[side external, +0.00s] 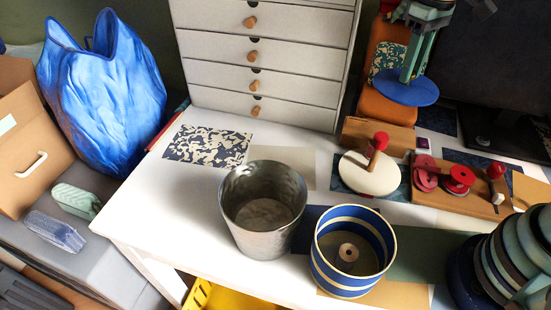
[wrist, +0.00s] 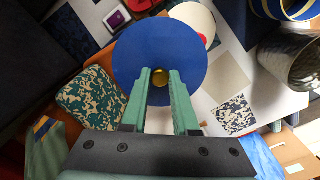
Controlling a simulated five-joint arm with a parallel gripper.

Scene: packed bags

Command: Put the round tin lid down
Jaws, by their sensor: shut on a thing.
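The round tin lid is a flat blue disc (side external: 407,90) with a small brass knob (wrist: 160,79). My green gripper (side external: 412,62) is shut on that knob, and the lid hangs in the air at the upper right of the side view. In the wrist view the lid (wrist: 150,45) spreads out past the fingertips of my gripper (wrist: 161,80). The blue and cream striped round tin (side external: 335,275) stands open at the front of the white table, well away from the lid. It shows at the top right of the wrist view (wrist: 268,8).
A metal bucket (side external: 262,232) stands left of the tin. A cream disc with a red knob (side external: 362,180) and a wooden board with red pieces (side external: 482,203) lie behind. White drawers (side external: 265,50) stand at the back. White table (side external: 165,205) is clear at left.

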